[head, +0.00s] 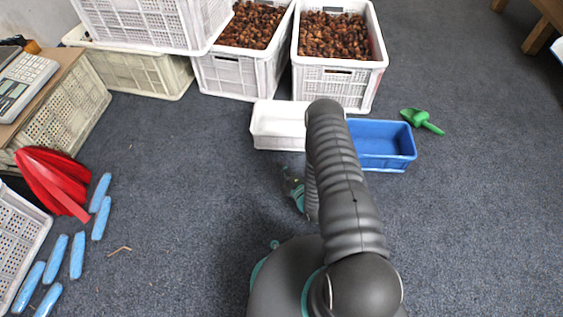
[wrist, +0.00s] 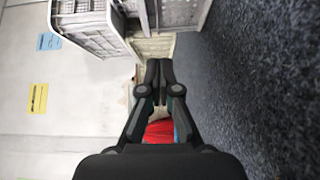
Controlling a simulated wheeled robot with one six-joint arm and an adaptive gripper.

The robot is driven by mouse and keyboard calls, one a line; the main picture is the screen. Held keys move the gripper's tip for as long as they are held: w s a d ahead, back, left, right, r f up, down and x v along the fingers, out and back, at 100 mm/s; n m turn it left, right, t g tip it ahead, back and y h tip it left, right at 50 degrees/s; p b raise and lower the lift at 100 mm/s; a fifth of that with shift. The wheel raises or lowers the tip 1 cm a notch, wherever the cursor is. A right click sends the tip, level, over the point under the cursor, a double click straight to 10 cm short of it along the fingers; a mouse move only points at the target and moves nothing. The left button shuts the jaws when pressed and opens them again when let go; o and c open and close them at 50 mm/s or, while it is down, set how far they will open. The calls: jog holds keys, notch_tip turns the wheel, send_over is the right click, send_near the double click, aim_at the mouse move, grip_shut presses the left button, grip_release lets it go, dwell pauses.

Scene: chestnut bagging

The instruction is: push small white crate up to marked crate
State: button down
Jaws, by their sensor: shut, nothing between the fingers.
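The small white crate (head: 278,126) stands empty on the floor in the head view, in front of the large chestnut crates and beside a blue crate (head: 385,145). My arm hides part of its right side. I see no clear mark that tells which large crate is the marked one. My gripper (wrist: 158,75) is shut and empty in the wrist view, with its fingertips together. In the head view it is mostly hidden by my arm, low in front of the white crate and apart from it.
Two large white crates (head: 228,76) (head: 337,87) hold chestnuts. More crates (head: 150,72) are stacked at the left. A green scoop (head: 421,120) lies right of the blue crate. The floor between is clear.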

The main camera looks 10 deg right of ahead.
send_near(270, 139)
jog(key=w+a, duration=0.1)
jog(key=a, duration=0.1)
jog(key=w+a, duration=0.1)
jog(key=a, duration=0.1)
jog(key=shift+w+r+b, duration=0.1)
jog(key=shift+w+b, duration=0.15)
jog(key=shift+b, duration=0.15)
jog(key=shift+w+d, duration=0.3)
jog(key=shift+w, duration=0.25)
jog(key=shift+w+d, duration=0.35)
jog(key=shift+w, duration=0.2)
jog(key=shift+w+d, duration=0.35)
jog(key=shift+w, duration=0.35)
